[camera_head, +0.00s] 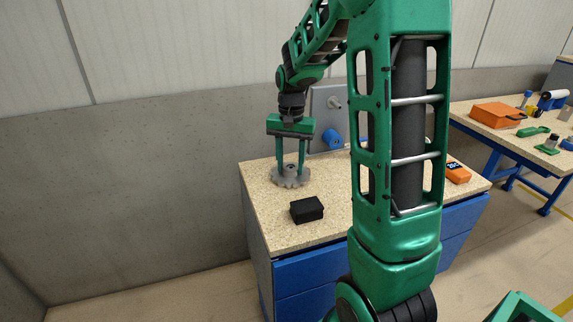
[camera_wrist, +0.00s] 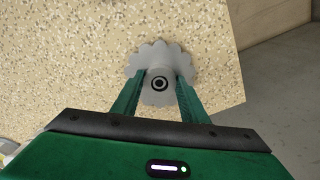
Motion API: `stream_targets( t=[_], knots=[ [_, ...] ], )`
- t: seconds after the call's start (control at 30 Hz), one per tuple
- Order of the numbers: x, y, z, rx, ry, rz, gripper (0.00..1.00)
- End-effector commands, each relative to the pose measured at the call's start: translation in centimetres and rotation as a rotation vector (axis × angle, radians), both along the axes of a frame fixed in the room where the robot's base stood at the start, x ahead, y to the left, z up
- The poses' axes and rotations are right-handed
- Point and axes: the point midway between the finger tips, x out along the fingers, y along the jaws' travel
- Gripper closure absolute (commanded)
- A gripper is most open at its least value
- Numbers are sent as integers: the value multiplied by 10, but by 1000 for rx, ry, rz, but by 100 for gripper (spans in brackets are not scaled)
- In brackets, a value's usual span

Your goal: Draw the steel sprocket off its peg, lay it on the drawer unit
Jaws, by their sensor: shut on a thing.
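The steel sprocket (camera_head: 290,177) is a grey toothed disc with a raised hub. It lies flat at, or very close to, the speckled top of the drawer unit (camera_head: 265,205), near the left back edge. My gripper (camera_head: 290,168) points straight down and is shut on the sprocket's hub. In the wrist view the sprocket (camera_wrist: 150,58) shows its toothed rim beyond the fingers (camera_wrist: 157,85), with a dark ring at the hub centre. I cannot tell whether it bears fully on the top. A grey panel (camera_head: 325,105) with pegs stands behind the unit; my arm hides part of it.
A black box (camera_head: 306,209) sits on the unit in front of the sprocket. A blue cylinder (camera_head: 332,138) is by the panel, and an orange device (camera_head: 457,172) lies at the right. A workbench (camera_head: 490,128) with an orange case (camera_head: 497,115) stands farther right.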

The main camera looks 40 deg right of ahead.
Motion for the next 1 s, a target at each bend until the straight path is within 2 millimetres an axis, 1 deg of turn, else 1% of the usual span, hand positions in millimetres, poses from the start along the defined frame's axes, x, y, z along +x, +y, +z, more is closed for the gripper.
stream_targets(
  t=[0.37,1.0],
  knots=[
    [3,1,11,-1,-8,5,96],
    [2,1,32,-1,-6,3,96]
  ],
)
